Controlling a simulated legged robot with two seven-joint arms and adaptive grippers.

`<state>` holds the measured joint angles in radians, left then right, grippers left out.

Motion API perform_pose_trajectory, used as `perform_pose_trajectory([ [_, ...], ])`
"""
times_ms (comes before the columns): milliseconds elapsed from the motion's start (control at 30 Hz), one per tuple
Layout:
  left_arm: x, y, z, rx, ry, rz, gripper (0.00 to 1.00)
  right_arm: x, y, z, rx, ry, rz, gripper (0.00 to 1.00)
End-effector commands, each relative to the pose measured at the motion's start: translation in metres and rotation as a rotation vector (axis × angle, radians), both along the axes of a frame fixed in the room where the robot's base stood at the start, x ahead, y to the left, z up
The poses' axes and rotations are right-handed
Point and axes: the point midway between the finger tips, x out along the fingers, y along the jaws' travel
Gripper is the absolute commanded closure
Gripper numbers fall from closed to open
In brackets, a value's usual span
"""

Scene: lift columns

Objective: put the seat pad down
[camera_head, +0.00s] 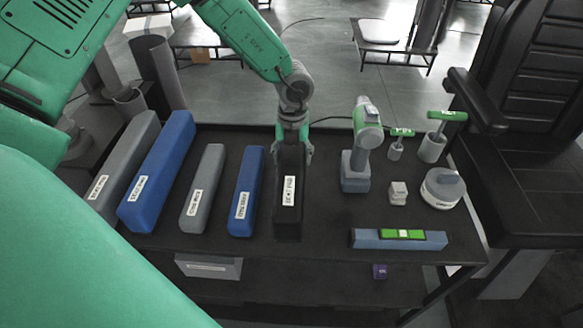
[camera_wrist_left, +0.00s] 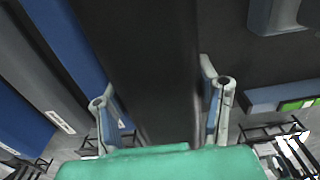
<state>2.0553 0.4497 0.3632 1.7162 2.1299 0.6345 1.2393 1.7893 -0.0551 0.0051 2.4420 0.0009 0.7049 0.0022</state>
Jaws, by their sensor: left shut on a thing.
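The seat pad appears to be the long black padded block (camera_head: 287,222) with a white label, near the middle of the dark table. My left gripper (camera_head: 292,148) is at its far end, with a finger on either side, shut on it. In the left wrist view the black pad (camera_wrist_left: 150,60) runs between the two fingers of the left gripper (camera_wrist_left: 160,100). The pad lies along the tabletop; I cannot tell whether its underside touches the table. My right gripper is not in view.
Left of the pad lie a blue pad (camera_head: 246,195), a grey pad (camera_head: 202,190) and larger blue (camera_head: 158,175) and grey ones. Right stand a drill (camera_head: 356,175), green-handled tools, a round container (camera_head: 442,190) and a spirit level (camera_head: 398,240). A black chair (camera_head: 530,120) adjoins the table.

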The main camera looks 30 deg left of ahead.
Motion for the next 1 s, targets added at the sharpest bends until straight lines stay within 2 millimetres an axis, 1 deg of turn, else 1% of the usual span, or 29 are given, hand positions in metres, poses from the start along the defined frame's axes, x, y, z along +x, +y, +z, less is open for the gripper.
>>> perform_pose_trajectory([
  [167,0.002,0.000,-0.013,0.000,-0.001,-0.001,0.84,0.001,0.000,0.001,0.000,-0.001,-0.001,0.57],
  [433,0.001,0.004,-0.046,-0.004,-0.001,-0.002,0.84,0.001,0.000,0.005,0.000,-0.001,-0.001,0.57],
  [633,0.002,0.003,-0.048,-0.004,-0.003,-0.001,0.84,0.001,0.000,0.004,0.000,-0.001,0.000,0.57],
  [667,0.001,0.003,-0.048,-0.004,-0.001,-0.001,0.34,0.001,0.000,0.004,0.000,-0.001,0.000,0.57],
  [700,0.001,0.003,-0.048,-0.004,-0.001,-0.001,0.24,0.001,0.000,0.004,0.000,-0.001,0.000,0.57],
  [1000,0.002,0.001,-0.045,-0.002,-0.001,-0.001,0.24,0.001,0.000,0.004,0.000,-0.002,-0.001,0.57],
])
